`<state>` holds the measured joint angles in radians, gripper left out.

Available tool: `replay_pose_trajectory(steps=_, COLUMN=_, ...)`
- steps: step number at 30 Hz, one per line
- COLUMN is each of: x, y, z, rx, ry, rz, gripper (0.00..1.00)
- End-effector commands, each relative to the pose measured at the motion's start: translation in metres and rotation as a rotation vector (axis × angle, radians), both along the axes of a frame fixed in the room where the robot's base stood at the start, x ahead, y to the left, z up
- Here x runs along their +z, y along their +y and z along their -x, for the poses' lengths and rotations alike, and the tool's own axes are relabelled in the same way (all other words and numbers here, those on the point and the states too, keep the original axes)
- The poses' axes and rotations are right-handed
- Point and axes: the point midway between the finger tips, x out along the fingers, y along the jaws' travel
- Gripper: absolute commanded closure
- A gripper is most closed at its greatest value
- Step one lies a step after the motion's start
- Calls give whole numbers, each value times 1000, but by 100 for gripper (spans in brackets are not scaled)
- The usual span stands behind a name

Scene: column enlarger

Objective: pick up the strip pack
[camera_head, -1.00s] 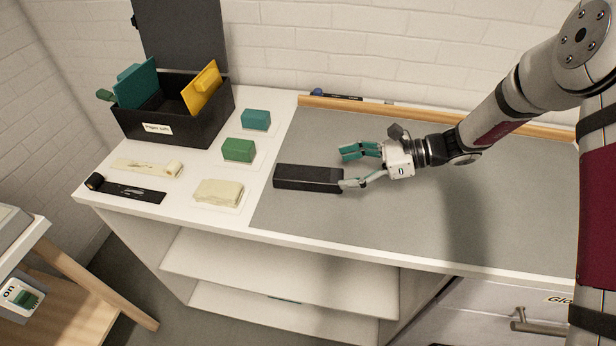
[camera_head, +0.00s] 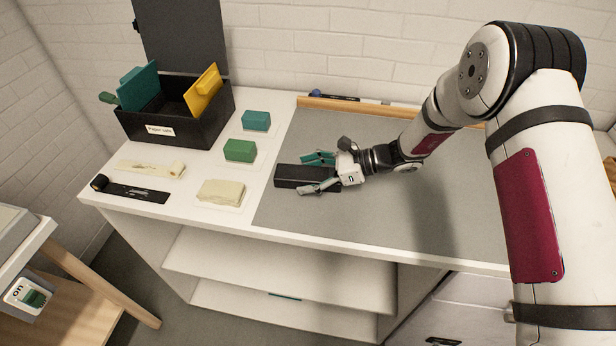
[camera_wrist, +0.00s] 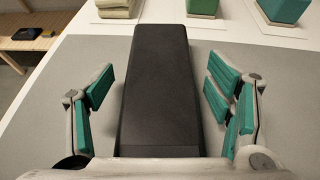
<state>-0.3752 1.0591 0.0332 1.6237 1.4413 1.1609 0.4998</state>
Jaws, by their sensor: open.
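A long black box-shaped pack (camera_head: 291,178), which I take to be the strip pack, lies flat on the grey mat near its left edge. My gripper (camera_head: 311,174) is open, with one finger along each long side of the pack. In the wrist view the pack (camera_wrist: 160,80) runs lengthwise between the green-padded fingers of my gripper (camera_wrist: 160,92). The near end of the pack is hidden by the gripper's body.
Left of the grey mat (camera_head: 400,215), teal (camera_head: 256,120), green (camera_head: 239,150) and cream (camera_head: 220,192) blocks stand on white squares. A black paper safe bin (camera_head: 185,132) is at the back left. A wooden rail (camera_head: 380,107) edges the mat's back.

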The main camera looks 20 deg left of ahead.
Motion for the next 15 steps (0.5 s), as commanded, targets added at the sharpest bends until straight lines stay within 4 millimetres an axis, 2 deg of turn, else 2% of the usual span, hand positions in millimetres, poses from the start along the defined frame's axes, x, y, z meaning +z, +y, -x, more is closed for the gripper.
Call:
replay_pose_trajectory(steps=3, x=0, y=0, z=0, rx=0, ry=0, rz=0, gripper=27)
replay_pose_trajectory(steps=9, x=0, y=0, z=0, rx=0, ry=0, rz=0, gripper=72)
replay_pose_trajectory(steps=11, x=0, y=0, z=0, rx=0, ry=0, rz=0, gripper=84)
replay_pose_trajectory(steps=15, x=0, y=0, z=0, rx=1, ry=1, rz=-1, gripper=85)
